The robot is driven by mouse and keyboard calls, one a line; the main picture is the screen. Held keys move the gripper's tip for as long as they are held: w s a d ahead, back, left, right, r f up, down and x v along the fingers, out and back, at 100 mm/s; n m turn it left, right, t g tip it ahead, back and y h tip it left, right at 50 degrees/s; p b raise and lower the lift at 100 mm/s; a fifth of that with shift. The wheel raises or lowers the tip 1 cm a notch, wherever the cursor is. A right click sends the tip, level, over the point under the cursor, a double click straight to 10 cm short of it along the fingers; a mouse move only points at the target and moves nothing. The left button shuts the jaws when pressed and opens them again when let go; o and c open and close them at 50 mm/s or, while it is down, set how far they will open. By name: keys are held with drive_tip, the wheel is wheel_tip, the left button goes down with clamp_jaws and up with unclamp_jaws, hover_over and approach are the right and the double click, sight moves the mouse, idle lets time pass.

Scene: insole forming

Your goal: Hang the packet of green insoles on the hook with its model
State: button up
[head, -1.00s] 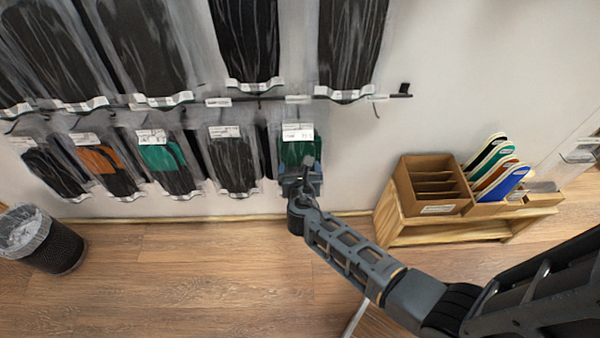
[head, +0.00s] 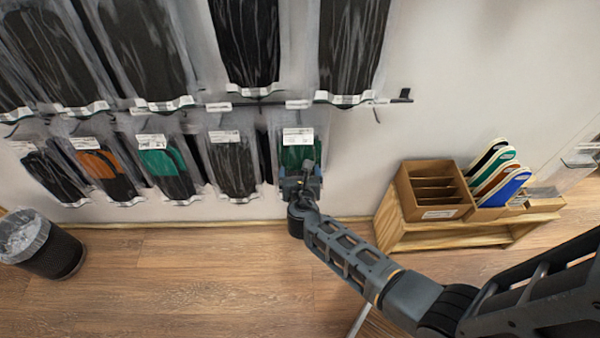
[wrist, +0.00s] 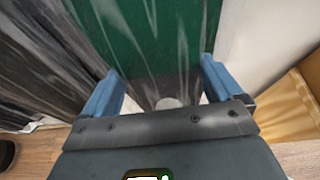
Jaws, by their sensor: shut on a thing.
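The packet of green insoles (head: 299,154) is clear, with a white label at its top. It hangs upright before the wall, just below the lower rail (head: 330,98), at the right end of the lower row. My gripper (head: 300,178) is shut on its lower part. In the wrist view the packet's green insole and clear film (wrist: 165,35) fill the space between my blue fingers (wrist: 158,72). A packet with teal-green and black insoles (head: 165,165) hangs further left. The hook behind the held packet is hidden, so I cannot tell whether the packet is on it.
A black packet (head: 233,170) hangs close on the left, with an orange-and-black one (head: 103,172) beyond. Large black packets hang above. A wooden bench (head: 455,236) with a divided box (head: 430,195) and colored insoles stands right. A bin (head: 40,245) stands left.

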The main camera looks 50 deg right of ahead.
drive_tip(key=shift+f, duration=0.1)
idle(0.3)
drive_tip(key=o, duration=0.8)
drive_tip(key=shift+c, duration=0.2)
drive_tip(key=p+v, duration=0.1)
drive_tip(key=v, duration=0.6)
drive_tip(key=shift+s+a, duration=0.2)
drive_tip(key=shift+a, duration=0.1)
